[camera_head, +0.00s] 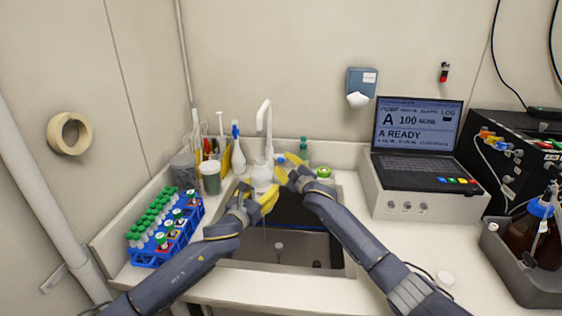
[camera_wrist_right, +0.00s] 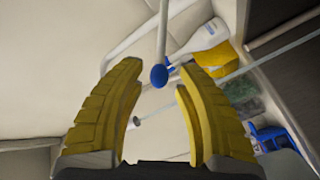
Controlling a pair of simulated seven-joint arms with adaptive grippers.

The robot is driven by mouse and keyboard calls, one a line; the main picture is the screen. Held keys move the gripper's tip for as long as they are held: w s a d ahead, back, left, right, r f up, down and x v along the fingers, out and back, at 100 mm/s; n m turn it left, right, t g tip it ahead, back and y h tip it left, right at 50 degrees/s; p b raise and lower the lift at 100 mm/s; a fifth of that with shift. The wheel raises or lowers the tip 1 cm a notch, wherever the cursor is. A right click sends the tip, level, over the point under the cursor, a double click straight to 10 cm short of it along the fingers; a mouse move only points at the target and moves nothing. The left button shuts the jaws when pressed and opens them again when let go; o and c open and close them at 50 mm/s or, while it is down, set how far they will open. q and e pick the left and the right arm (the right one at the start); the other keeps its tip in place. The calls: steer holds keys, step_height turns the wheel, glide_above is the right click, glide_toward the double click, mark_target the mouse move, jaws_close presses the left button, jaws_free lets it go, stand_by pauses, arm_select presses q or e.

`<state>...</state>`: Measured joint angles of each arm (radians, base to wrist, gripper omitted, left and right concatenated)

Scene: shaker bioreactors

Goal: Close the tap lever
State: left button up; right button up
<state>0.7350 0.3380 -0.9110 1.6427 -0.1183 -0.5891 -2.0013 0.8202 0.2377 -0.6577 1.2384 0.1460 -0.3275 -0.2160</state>
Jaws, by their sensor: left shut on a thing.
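The white tap (camera_head: 265,116) stands behind the sink, its spout curving over at the top. The lever's blue knob (camera_head: 281,160) shows beside the tap, at my right gripper. In the right wrist view the blue knob (camera_wrist_right: 158,75) sits at the end of a pale rod, in the gap between the fingertips. My right gripper (camera_head: 285,166) has its yellow fingers apart, with no visible contact on the knob. The fingers hide the flask's lower part.
The sink (camera_head: 335,240) lies below both grippers. A blue rack (camera_head: 185,236) of green-capped tubes, cups and a wash bottle (camera_head: 238,158) stand left. A green-topped item (camera_head: 323,173) is right of my right gripper. A laptop (camera_head: 418,130) and bottle tray (camera_head: 510,262) are at right.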

steer(key=shift+x, duration=1.75)
steer(key=shift+a, duration=0.1)
jaws_close()
steer(key=shift+w, duration=0.1)
